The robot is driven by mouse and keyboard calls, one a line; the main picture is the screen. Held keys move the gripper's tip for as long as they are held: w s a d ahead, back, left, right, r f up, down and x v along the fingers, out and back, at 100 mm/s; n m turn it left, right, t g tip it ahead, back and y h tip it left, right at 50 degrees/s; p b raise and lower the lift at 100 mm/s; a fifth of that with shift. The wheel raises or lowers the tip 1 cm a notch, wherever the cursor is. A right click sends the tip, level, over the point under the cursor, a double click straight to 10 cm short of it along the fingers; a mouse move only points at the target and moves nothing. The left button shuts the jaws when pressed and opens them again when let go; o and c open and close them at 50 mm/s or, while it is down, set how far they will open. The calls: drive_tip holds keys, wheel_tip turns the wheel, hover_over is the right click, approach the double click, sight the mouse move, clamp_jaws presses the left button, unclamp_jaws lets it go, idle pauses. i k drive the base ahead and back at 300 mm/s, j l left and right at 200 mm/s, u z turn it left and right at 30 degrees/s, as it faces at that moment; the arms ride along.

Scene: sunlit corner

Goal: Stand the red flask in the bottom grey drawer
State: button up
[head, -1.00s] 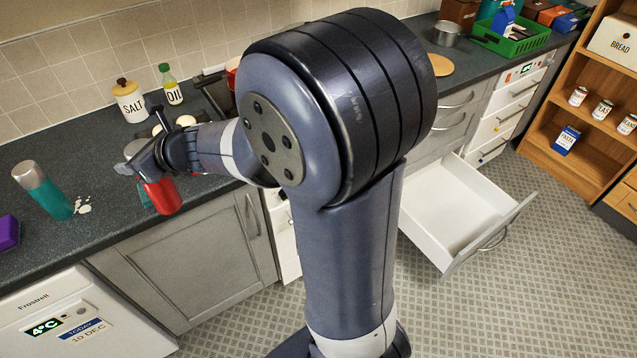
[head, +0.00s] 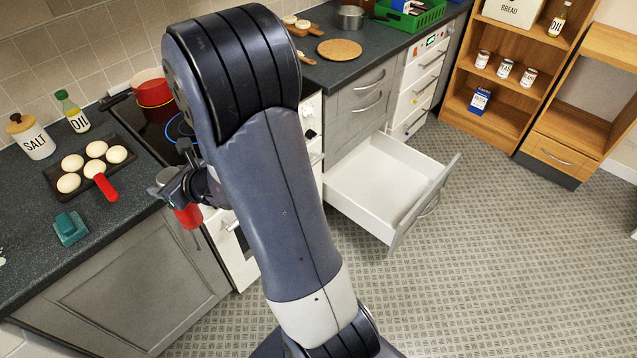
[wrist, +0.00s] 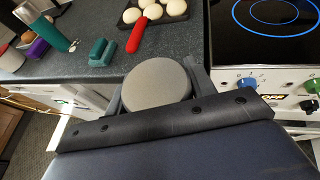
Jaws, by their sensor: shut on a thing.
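The red flask (head: 188,216) hangs in my gripper (head: 178,196), in front of the counter edge near the oven. It is roughly upright, with a grey cap, and its body is partly hidden by my gripper. In the wrist view the round grey top of the flask (wrist: 157,84) sits between the two fingers, which are shut on it. The bottom grey drawer (head: 424,206) is pulled out to the right of my arm, below two shut grey drawers. Its white inside looks empty where I can see it. My gripper is well to the left of the drawer.
The counter holds a tray of buns (head: 66,164), a red-handled tool (head: 105,187), a teal block (head: 70,228), and salt (head: 36,141) and oil (head: 76,116) containers. A red pot (head: 155,98) stands on the hob. The patterned floor (head: 500,260) right of the drawer is clear.

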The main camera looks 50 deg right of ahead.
sight(384, 202)
drive_tip(key=z, duration=1.35)
drive_tip(key=i+z, duration=0.2)
drive_tip(key=z, duration=0.2)
drive_tip(key=i+z, duration=0.15)
drive_tip(key=z, duration=0.3)
drive_tip(key=i+j+z, duration=0.15)
drive_tip(key=z, duration=0.25)
drive_tip(key=i+j, duration=0.65)
drive_tip(key=j, duration=0.1)
